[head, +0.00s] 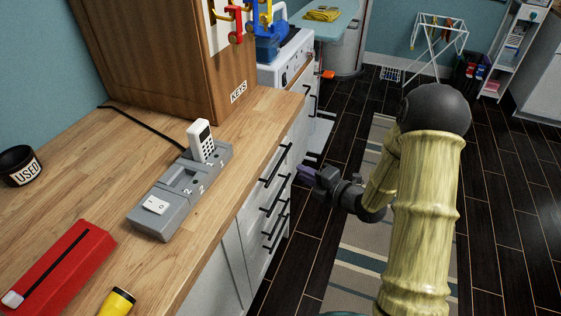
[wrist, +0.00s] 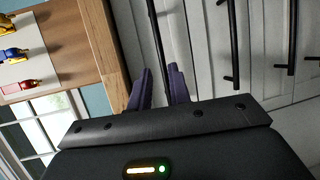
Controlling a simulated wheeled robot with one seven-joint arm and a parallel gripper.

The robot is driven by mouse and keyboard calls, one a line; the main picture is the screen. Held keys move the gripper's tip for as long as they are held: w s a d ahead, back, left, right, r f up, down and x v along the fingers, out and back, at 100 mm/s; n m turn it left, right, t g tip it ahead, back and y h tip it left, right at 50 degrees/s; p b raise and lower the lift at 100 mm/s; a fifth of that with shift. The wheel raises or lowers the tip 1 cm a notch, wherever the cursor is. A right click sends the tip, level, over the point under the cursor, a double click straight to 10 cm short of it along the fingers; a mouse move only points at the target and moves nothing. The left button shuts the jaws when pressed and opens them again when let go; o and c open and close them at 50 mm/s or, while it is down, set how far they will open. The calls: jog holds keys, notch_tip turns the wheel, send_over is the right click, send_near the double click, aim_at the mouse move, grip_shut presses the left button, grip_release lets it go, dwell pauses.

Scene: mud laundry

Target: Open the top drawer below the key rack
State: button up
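The key rack (head: 160,50) is a brown wooden panel unit marked KEYS, standing on the wooden counter; its coloured hanging pieces also show in the wrist view (wrist: 62,55). Below the counter is a white drawer stack with black bar handles. The top drawer's handle (head: 273,166) is the uppermost bar; in the wrist view it is the leftmost bar (wrist: 156,35). My gripper (head: 308,170) has purple fingers, spread apart and empty, in front of the drawers. In the wrist view the fingers (wrist: 160,85) line up either side of that bar. Contact cannot be told. The drawer looks shut.
The counter (head: 95,195) holds a grey phone dock (head: 178,195), a red box (head: 60,268), a yellow flashlight (head: 117,302) and a black USED cup (head: 20,166). More handles (head: 274,198) sit below the top one. A striped rug (head: 355,215) and open dark floor lie right.

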aim_at(280, 160)
jog(key=x, duration=1)
jog(key=shift+w+a+f, duration=0.1)
jog(key=shift+w+a, duration=0.05)
grip_shut()
